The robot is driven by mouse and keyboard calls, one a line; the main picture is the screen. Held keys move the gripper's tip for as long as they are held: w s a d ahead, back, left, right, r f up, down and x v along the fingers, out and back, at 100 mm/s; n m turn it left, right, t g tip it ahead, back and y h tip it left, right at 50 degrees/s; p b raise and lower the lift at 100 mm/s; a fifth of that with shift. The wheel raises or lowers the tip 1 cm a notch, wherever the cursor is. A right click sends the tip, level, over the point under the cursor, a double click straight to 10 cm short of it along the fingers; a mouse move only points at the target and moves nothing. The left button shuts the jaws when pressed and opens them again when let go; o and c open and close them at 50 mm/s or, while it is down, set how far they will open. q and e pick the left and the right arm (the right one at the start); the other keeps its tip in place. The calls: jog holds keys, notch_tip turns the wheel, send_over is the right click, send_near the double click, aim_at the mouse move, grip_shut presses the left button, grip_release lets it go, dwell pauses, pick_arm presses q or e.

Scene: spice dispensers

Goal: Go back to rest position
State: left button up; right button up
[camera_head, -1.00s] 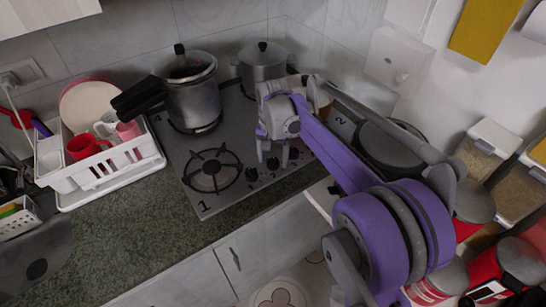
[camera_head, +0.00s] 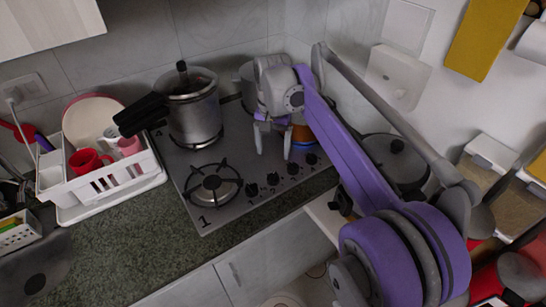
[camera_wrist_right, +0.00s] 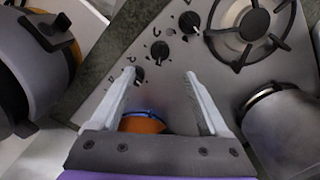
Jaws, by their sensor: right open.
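My right gripper (camera_head: 273,153) hangs fingers-down over the stove (camera_head: 240,160), near its knobs, in the head view. Its two fingers are apart, and the right wrist view shows them spread with nothing held between the tips (camera_wrist_right: 159,76). An orange item with a blue rim (camera_head: 301,134) stands on the stove just right of the gripper, partly hidden by my arm. It also shows in the right wrist view (camera_wrist_right: 142,124), low between the fingers and partly covered by the gripper body. My left gripper is not in view.
A pressure cooker (camera_head: 194,108) stands on the stove's left side, and a pot (camera_head: 247,72) is partly hidden behind my gripper. A lidded pan (camera_head: 391,160) is right of my arm. A white dish rack (camera_head: 80,190) stands on the left counter. The front counter (camera_head: 130,250) is clear.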

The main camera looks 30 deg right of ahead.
jog(key=shift+r, duration=0.25)
dwell(0.3)
jog(key=s+a+f+n+t, duration=0.1)
jog(key=s+a+f+n, duration=0.2)
jog(key=s, duration=0.4)
jog(key=s+a+f+n+t+p, duration=0.1)
jog(key=s+a+f+n+t, duration=0.1)
jog(key=s, duration=0.5)
jog(key=s+a+f+n+t, duration=0.2)
jog(key=s+a+f+n, duration=0.2)
jog(key=s+f, duration=0.3)
jog(key=shift+s+a+f, duration=0.3)
jog(key=shift+a+f, duration=0.25)
jog(key=shift+a, duration=0.1)
